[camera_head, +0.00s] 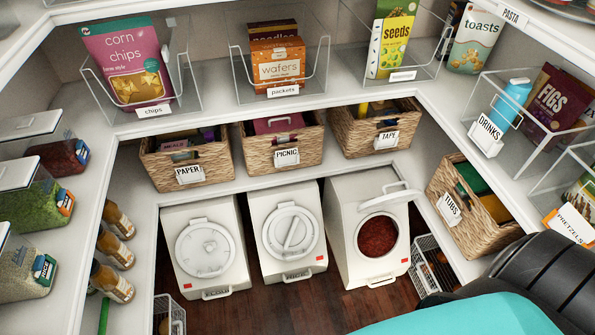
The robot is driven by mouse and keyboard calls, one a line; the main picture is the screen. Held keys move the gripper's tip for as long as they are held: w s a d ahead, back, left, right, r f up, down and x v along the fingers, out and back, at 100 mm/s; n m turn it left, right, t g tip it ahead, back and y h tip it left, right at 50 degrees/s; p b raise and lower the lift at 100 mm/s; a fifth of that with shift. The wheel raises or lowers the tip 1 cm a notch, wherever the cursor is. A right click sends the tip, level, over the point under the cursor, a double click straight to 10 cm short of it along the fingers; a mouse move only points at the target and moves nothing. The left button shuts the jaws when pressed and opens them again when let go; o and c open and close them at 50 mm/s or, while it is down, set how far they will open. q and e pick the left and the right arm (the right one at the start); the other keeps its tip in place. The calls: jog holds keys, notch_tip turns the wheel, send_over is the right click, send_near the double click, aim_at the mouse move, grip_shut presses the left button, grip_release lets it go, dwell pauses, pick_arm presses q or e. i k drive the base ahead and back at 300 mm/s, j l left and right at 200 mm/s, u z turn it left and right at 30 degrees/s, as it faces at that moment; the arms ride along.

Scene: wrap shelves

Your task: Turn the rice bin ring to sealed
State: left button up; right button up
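The rice bin (262,210) is the middle of three white bins on the floor under the shelves. Its small front label seems to read RICE. Its round ring lid (291,232) is on, with a bar across it tilted from lower left to upper right. A small red mark (319,259) shows at the lower right of its front. I cannot tell from the ring which setting it is at. Neither of my grippers is in view. A teal and black part of my own body fills the bottom right corner.
The left bin (203,249) has its round lid on. The right bin (345,210) is open, with its lid raised and reddish contents showing. A wire basket (432,268) stands at right. Dark floor (290,312) in front is clear.

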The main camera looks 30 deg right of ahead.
aim_at(285, 247)
jog(key=z, duration=0.8)
